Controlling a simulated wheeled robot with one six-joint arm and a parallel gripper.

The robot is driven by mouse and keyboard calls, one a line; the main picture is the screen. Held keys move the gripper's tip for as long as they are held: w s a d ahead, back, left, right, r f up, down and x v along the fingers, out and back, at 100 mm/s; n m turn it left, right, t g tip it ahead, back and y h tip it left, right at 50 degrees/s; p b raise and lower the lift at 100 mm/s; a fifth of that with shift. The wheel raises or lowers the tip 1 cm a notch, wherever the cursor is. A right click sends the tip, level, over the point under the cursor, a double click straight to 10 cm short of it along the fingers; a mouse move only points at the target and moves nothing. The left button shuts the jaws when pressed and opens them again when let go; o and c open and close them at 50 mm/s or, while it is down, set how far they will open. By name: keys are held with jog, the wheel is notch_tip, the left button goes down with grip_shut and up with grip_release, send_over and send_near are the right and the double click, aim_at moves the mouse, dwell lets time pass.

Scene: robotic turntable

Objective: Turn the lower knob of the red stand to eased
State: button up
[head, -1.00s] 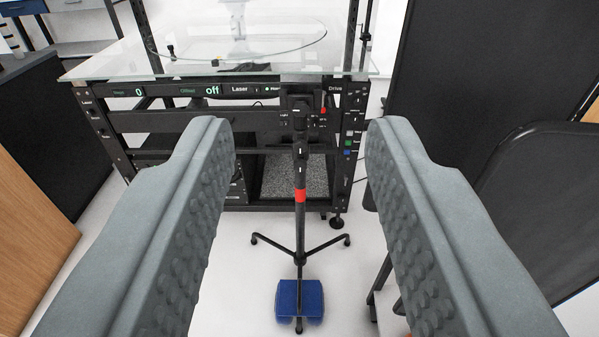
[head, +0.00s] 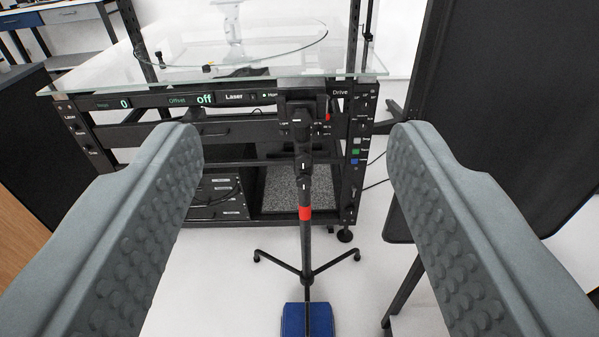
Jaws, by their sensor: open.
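The red stand is a black tripod stand with a red band (head: 305,213) on its pole. It stands upright on the floor between my fingers in the picture, in front of the turntable frame. Dark knobs or collars with white marks show along the pole, one lower (head: 304,186) just above the red band and one above it. I cannot read their settings. My gripper (head: 297,140) is open and empty. Its two grey studded fingers are wide apart on either side of the stand, nearer to me and not touching it.
The black turntable frame (head: 160,185) with a glass top (head: 200,62) and labelled panels stands right behind the stand. A dark panel (head: 500,110) is close on the right. A blue block (head: 307,320) lies at the stand's foot.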

jog(key=w+f, duration=0.8)
jog(key=w, duration=0.2)
jog(key=m, duration=0.2)
send_near(304, 184)
jog(key=w, duration=1)
jog(key=shift+w+f, duration=0.1)
jog(key=shift+w, duration=0.2)
jog(key=shift+c, duration=0.3)
jog(key=c, duration=0.9)
